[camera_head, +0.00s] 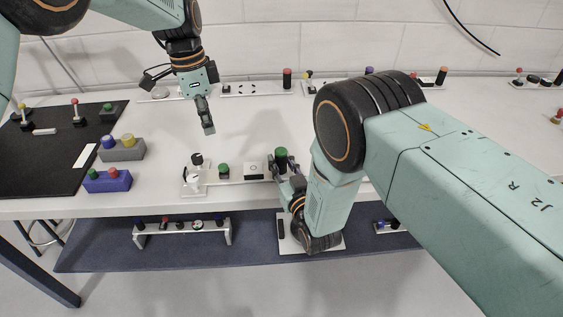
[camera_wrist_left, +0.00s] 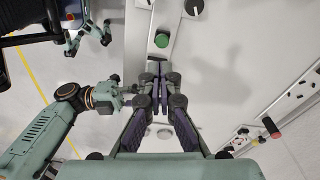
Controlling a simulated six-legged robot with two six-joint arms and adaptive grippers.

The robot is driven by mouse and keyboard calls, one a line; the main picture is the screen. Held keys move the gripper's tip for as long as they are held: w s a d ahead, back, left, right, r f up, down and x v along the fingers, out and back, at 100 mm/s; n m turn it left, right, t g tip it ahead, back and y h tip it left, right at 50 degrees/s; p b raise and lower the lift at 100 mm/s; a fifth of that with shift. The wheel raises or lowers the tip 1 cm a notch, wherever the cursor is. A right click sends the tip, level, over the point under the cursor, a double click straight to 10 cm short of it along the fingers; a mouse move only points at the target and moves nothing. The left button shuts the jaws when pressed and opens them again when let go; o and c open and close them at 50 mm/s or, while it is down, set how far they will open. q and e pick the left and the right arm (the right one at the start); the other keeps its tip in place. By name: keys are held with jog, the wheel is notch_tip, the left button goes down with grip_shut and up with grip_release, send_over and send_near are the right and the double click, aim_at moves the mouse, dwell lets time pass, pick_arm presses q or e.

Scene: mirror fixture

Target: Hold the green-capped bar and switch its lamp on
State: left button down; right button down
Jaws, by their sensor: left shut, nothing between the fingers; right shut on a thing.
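The green-capped bar (camera_head: 237,179) is a pale strip along the table's front edge. It carries a black knob (camera_head: 197,159), a green button (camera_head: 223,170), a white square part (camera_head: 253,170) and a green-topped post (camera_head: 281,152) at its right end. My right gripper (camera_head: 284,164) is shut on the bar's right end, by the post. My left gripper (camera_head: 207,120) is shut and empty, pointing down above the table behind the bar. The left wrist view shows its closed fingers (camera_wrist_left: 157,98), with a green button (camera_wrist_left: 162,40) beyond them. Which part is the lamp, and whether it is lit, I cannot tell.
A black mat (camera_head: 45,160) with small levers lies at the left. Grey (camera_head: 121,151) and blue (camera_head: 107,182) button blocks stand near it. Several fixtures line the back, including a red-topped post (camera_head: 287,77). A lower shelf (camera_head: 100,258) holds other bars. The table's middle is clear.

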pick_arm(q)
jog(key=s+d+n+h, duration=0.2)
jog(key=n+h, duration=0.1)
jog(key=h, duration=0.1)
jog(key=n+t+h, duration=0.2)
jog(key=n+t, duration=0.4)
jog(key=n, duration=0.6)
send_near(226, 164)
jog(key=shift+w+r+x, duration=0.1)
jog(key=shift+x, duration=1.6)
jog(key=shift+w+r+x, duration=0.1)
jog(key=shift+x, duration=1.6)
jog(key=shift+d, duration=0.15)
jog(key=shift+s+f, duration=0.1)
jog(key=shift+f, duration=0.45)
jog(key=shift+r, duration=3.4)
